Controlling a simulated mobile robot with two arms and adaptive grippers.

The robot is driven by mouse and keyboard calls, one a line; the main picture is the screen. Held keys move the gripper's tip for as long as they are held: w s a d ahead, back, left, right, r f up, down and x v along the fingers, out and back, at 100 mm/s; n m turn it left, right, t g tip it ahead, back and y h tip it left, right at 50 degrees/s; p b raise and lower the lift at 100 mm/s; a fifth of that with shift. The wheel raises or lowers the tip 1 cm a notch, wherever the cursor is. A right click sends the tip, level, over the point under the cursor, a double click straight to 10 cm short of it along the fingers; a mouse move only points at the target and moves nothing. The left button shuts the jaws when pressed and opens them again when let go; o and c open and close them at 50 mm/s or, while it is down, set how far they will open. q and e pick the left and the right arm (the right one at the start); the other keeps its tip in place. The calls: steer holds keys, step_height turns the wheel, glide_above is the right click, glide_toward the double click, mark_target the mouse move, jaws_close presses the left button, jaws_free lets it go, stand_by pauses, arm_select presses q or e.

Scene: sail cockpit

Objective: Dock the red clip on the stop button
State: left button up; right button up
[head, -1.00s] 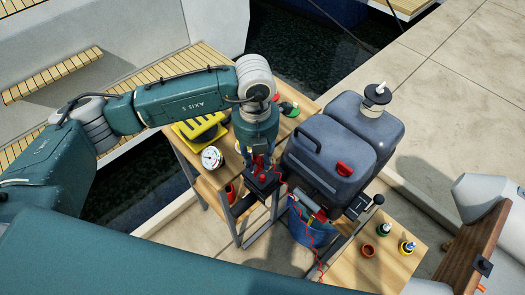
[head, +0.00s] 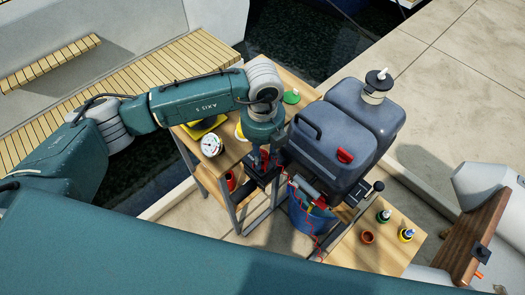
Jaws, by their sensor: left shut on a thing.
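My left gripper (head: 263,167) points down just left of the grey outboard motor cowl (head: 335,148). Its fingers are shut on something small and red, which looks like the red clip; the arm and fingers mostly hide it. My right gripper is not in view.
A wooden table (head: 205,167) at left bears a white gauge (head: 211,145) and a yellow item (head: 203,127). A lower wooden table (head: 372,260) at right holds small bottles and a brown pot (head: 367,237).

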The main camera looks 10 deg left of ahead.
mark_target(263, 150)
arm_select(q)
steer(key=shift+f, duration=0.7)
steer(key=shift+b, duration=0.6)
stand_by(0.5)
steer(key=shift+f+b, duration=0.5)
steer(key=shift+f, duration=0.1)
steer(key=o, duration=0.9)
steer(key=shift+r+p, duration=3.2)
steer(key=shift+r, duration=2.35)
